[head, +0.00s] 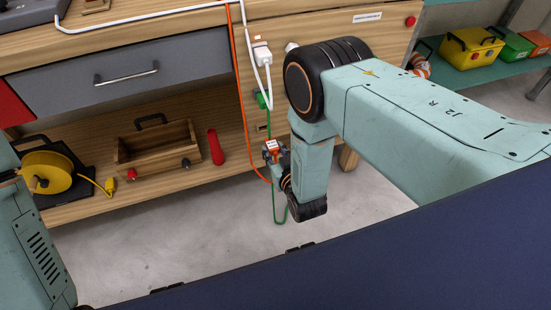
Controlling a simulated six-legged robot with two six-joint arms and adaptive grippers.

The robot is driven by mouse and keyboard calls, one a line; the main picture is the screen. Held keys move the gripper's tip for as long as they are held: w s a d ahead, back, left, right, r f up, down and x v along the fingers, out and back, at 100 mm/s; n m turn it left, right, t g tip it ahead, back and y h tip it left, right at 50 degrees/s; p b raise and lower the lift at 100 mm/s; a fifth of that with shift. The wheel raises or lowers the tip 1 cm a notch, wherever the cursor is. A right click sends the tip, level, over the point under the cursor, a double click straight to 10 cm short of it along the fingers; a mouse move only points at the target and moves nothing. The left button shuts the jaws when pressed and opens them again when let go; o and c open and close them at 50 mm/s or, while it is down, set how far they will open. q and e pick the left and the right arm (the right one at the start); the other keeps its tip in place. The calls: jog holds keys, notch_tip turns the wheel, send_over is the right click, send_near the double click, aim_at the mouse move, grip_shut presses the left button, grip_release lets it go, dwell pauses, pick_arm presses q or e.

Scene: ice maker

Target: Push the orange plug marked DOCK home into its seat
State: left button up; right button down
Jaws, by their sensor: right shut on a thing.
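My right gripper (272,152) is small in the head view, in front of the wooden cabinet's side panel. It is shut on the orange plug (271,144), which carries a small white label too small to read. The orange cable (242,90) comes down the panel and curves to the plug. My own wrist and fingers partly hide the plug, and its seat cannot be made out clearly. I cannot tell whether the plug touches the panel. Part of my left arm shows at the left edge, but its gripper is out of view.
A white plug (262,54) and a green plug (261,99) sit on the panel above, with hanging cables. A wooden tote (155,148), red cylinder (215,147) and yellow cable reel (47,172) stand on the lower shelf. Grey floor (190,245) is open in front.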

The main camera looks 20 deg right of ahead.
jog(key=shift+r+b+x, duration=0.25)
jog(key=shift+b+x, duration=0.25)
jog(key=shift+x, duration=0.65)
jog(key=shift+w+r+b, duration=0.1)
jog(key=shift+w+b, duration=0.2)
jog(key=shift+w, duration=0.5)
jog(key=shift+w+b, duration=0.4)
jog(key=shift+w, duration=0.45)
jog(key=c, duration=0.9)
grip_release()
jog(key=shift+a, duration=0.1)
send_near(270, 141)
jog(key=shift+w+f, duration=0.2)
